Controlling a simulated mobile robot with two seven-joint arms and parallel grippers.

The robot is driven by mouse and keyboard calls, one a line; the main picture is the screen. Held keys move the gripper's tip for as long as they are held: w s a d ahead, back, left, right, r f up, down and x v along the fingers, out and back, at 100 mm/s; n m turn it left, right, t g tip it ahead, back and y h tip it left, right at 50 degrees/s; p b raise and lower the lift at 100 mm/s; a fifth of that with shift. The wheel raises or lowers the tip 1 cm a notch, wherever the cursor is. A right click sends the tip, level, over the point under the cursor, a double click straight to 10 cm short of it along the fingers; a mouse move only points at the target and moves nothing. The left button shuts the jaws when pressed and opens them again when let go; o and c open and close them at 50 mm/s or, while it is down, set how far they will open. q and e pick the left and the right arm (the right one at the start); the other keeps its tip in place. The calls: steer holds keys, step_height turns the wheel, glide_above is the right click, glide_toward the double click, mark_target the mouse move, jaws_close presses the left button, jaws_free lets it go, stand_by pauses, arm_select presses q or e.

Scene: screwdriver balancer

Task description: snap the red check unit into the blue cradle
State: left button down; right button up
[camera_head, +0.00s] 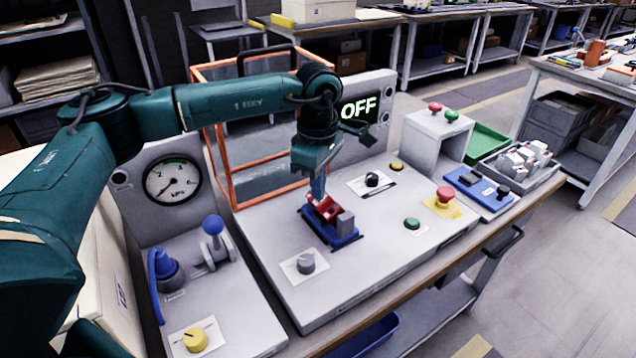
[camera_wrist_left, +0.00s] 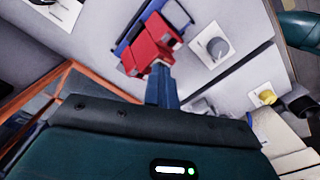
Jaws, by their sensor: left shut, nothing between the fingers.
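The blue cradle (camera_head: 344,240) is fixed on the grey console, left of its middle. The red check unit (camera_head: 327,211) is at the cradle; a grey block (camera_head: 345,223) stands at its right. In the left wrist view the red unit (camera_wrist_left: 149,50) lies over the blue cradle (camera_wrist_left: 132,32). I cannot tell whether it is fully seated. My left gripper (camera_head: 318,198) points down at the red unit, its blue fingers shut and empty. In the wrist view its fingertips (camera_wrist_left: 160,68) are at the unit's near end; contact is unclear. My right gripper is out of view.
An orange frame (camera_head: 222,165) stands behind the cradle, beside a display reading OFF (camera_head: 359,109). A grey knob (camera_head: 306,262), a green button (camera_head: 412,223) and a red emergency button (camera_head: 445,194) surround the cradle. A blue lever (camera_head: 213,225) stands left.

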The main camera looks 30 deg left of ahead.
arm_select(q)
steer(key=shift+s+f+b, duration=0.25)
steer(key=shift+f+b, duration=0.35)
steer(key=shift+f, duration=0.4)
steer(key=shift+r, duration=0.1)
stand_by(0.3)
steer(key=shift+w+r+p, duration=0.2)
steer(key=shift+r+p, duration=0.45)
steer(key=shift+r, duration=0.1)
steer(key=shift+w+r+p, duration=0.15)
steer(key=shift+r+p, duration=0.45)
steer(key=shift+r, duration=0.15)
steer(key=shift+r+p, duration=0.5)
steer(key=shift+r, duration=0.5)
steer(key=shift+r, duration=0.1)
